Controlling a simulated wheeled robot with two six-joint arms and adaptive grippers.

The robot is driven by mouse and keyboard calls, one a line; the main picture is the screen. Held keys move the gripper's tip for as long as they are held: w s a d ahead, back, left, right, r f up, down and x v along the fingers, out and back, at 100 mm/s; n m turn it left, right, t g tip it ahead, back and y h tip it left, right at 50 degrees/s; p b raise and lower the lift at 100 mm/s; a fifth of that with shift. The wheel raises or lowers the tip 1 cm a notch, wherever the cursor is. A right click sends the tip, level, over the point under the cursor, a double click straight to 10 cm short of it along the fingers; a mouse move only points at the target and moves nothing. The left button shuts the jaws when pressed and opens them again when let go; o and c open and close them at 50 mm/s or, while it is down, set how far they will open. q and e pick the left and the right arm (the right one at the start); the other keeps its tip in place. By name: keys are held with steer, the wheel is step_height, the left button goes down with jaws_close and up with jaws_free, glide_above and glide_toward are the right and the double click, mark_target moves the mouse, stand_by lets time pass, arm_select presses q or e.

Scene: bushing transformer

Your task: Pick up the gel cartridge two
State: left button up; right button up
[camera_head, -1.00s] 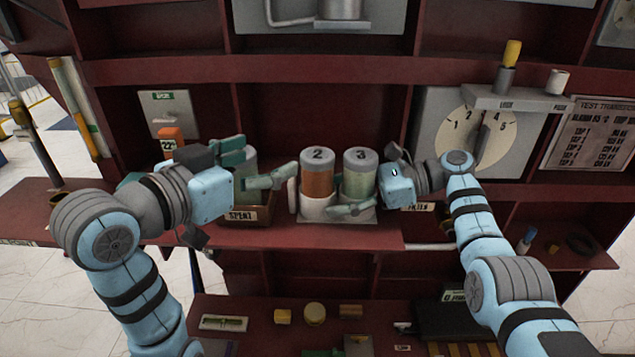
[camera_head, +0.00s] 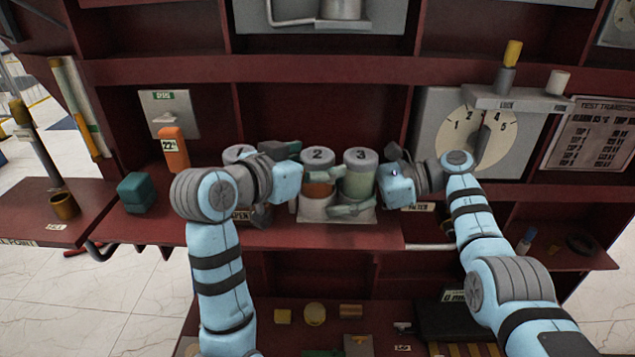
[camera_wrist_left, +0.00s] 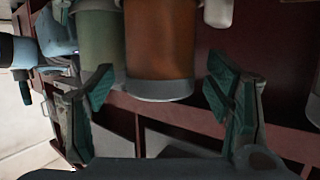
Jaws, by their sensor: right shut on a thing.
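Gel cartridge two (camera_head: 317,157), an orange cylinder with a grey cap marked 2, stands upright in a white cup on a grey base. My left gripper (camera_head: 315,161) is open at it, one finger crossing in front. In the left wrist view, the orange body (camera_wrist_left: 160,45) and grey cap lie between the spread fingers (camera_wrist_left: 158,90), with gaps on both sides. The green cartridge marked 3 (camera_head: 359,180) stands right beside it. My right gripper (camera_head: 362,206) is shut low on cartridge three; its far finger is hidden.
A cartridge marked 1 (camera_head: 237,153) is partly hidden behind my left arm. A teal block (camera_head: 136,192) and an orange block (camera_head: 173,149) stand on the shelf at left. A dial panel (camera_head: 475,130) is at right. The shelf wall rises close behind the cartridges.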

arm_select(q)
jaws_close()
arm_select(e)
steer(key=o, duration=1)
steer(key=shift+c, duration=0.2)
arm_select(q)
step_height(320, 180, up, 18)
